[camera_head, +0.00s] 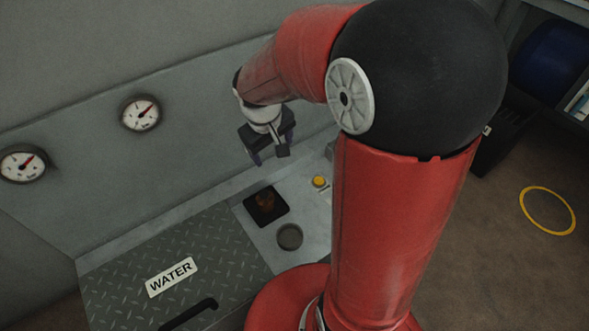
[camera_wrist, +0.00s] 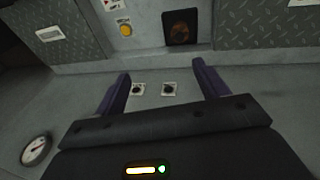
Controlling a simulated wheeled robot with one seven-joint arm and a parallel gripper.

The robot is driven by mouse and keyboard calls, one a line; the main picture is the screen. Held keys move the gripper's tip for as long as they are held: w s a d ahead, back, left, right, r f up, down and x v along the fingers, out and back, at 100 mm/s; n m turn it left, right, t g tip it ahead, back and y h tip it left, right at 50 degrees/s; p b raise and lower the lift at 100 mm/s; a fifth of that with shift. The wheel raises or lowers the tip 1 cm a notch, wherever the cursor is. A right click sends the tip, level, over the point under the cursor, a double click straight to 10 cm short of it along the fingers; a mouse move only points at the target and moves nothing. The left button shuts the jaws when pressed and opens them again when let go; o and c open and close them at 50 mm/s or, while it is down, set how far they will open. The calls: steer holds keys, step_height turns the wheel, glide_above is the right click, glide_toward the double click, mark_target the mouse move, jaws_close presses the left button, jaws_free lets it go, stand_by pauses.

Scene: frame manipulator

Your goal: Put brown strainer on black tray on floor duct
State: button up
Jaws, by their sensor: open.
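A square black tray (camera_head: 278,211) sits on the pale metal surface beside the tread-plate cover. A dark brown round thing (camera_head: 265,201), perhaps the strainer, shows within the tray's outline; its details are too dark to make out. In the wrist view the tray (camera_wrist: 167,41) is at the top, right of centre, with the brown round thing (camera_wrist: 181,27) inside it. My gripper (camera_head: 268,155) is above and behind the tray, near the sloping grey wall. In the wrist view its two purple fingers (camera_wrist: 161,68) are wide apart, with nothing between them.
A round grey-brown disc or opening (camera_head: 289,237) lies in front of the tray. A yellow button (camera_head: 319,182) stands to its right. A tread-plate cover marked WATER (camera_head: 215,245) with a black handle (camera_head: 188,313) is at left. Gauges (camera_head: 141,113) sit on the wall.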

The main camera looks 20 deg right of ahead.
steer(key=s+r+m+t+y, duration=0.1)
steer(key=s+r, duration=0.4)
steer(key=s, duration=0.3)
steer(key=s+a+r+m+t, duration=0.1)
steer(key=s+r+t, duration=0.1)
steer(key=s+r, duration=0.4)
steer(key=s, duration=0.3)
steer(key=shift+a+m+y, duration=0.3)
steer(key=shift+m+y, duration=0.1)
